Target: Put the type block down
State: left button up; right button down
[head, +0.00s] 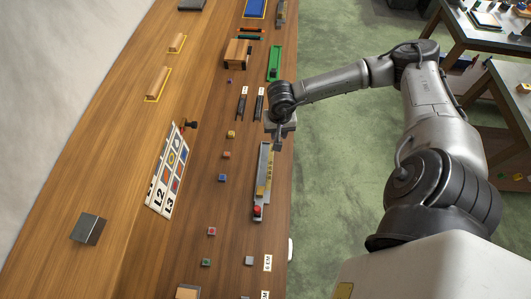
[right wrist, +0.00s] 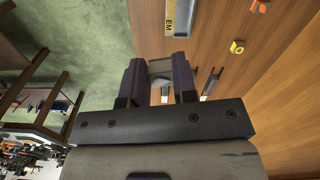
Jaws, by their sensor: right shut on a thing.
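My right gripper (head: 278,147) is over the far end of a long grey metal tray (head: 258,208) near the table's right edge. In the right wrist view, the right gripper (right wrist: 160,66) is shut on a small grey type block (right wrist: 160,69), which sits between its two dark fingers. In the head view the block is too small to make out clearly. I cannot tell whether it touches the tray. The tray has a yellow lettered strip and a red piece at its near end. My left gripper is not in view.
Small coloured blocks, including a yellow one (head: 231,134) and a blue one (head: 222,178), stand left of the tray. Two dark labelled rails (head: 242,106), a green tray (head: 274,64) and a wooden stand (head: 237,53) lie beyond.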

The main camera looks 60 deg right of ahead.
jog(key=s+d+f+m+b, duration=0.25)
jog(key=d+f, duration=0.25)
jog(key=d, duration=0.4)
send_over(265, 150)
jog(key=shift+n, duration=0.25)
notch_tip(265, 150, down, 7)
jog(key=shift+d+r+p, duration=0.1)
jog(key=shift+r+p, duration=0.05)
jog(key=shift+p, duration=0.25)
jog(key=shift+f, duration=0.45)
notch_tip(265, 150, down, 3)
jog(key=shift+f+p, duration=0.15)
jog(key=shift+p, duration=0.25)
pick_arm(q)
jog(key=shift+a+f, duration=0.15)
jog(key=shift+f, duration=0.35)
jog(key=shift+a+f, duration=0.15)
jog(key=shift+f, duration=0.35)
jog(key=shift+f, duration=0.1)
pick_arm(e)
jog(key=shift+f, duration=0.1)
jog(key=shift+f+b, duration=0.1)
jog(key=shift+b, duration=0.2)
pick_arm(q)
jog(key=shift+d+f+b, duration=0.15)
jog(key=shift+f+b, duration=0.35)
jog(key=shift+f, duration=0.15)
pick_arm(e)
jog(key=shift+f, duration=0.45)
